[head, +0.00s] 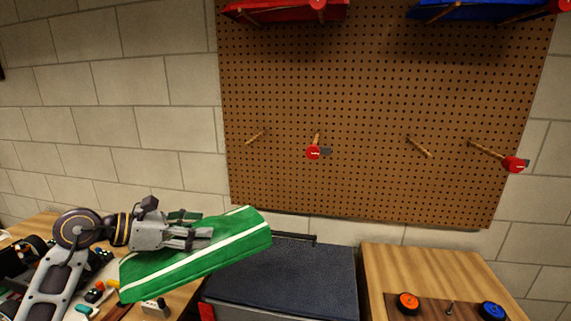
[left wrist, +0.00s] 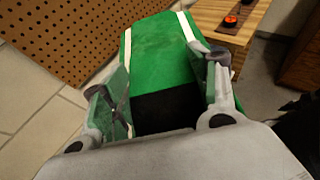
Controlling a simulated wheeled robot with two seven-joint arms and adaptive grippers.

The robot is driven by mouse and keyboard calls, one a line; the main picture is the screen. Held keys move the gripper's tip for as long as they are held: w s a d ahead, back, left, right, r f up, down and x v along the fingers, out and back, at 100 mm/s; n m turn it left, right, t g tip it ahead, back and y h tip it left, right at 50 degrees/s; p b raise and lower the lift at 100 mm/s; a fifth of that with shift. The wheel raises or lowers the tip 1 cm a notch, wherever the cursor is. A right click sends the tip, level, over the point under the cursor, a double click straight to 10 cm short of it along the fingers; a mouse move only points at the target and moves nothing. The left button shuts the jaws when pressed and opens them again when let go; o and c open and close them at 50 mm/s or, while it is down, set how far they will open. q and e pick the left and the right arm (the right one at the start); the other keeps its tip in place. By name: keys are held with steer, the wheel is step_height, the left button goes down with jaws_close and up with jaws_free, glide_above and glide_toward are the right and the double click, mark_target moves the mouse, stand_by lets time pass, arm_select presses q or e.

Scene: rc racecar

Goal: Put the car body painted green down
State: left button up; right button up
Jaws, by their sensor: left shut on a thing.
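The green car body (head: 200,262) with white stripes is in the lower left of the head view, held above the left table and the dark chest. My left gripper (head: 208,236) is shut on it. In the left wrist view the green car body (left wrist: 160,50) extends forward from between the two fingers, with a dark opening near them. My right gripper is not in view.
A wooden table (head: 22,229) at the left holds several small parts. A dark blue chest (head: 300,275) stands in the middle. A wooden cabinet (head: 415,262) with orange and blue knobs is at the right. A pegboard (head: 370,100) with pegs and red and blue items hangs behind.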

mark_target(196, 259)
arm_select(q)
steer(key=s+f, duration=0.3)
steer(key=f, duration=0.5)
steer(key=s+f, duration=0.3)
steer(key=f, duration=0.6)
steer(key=shift+a+f, duration=0.2)
steer(key=shift+f, duration=0.1)
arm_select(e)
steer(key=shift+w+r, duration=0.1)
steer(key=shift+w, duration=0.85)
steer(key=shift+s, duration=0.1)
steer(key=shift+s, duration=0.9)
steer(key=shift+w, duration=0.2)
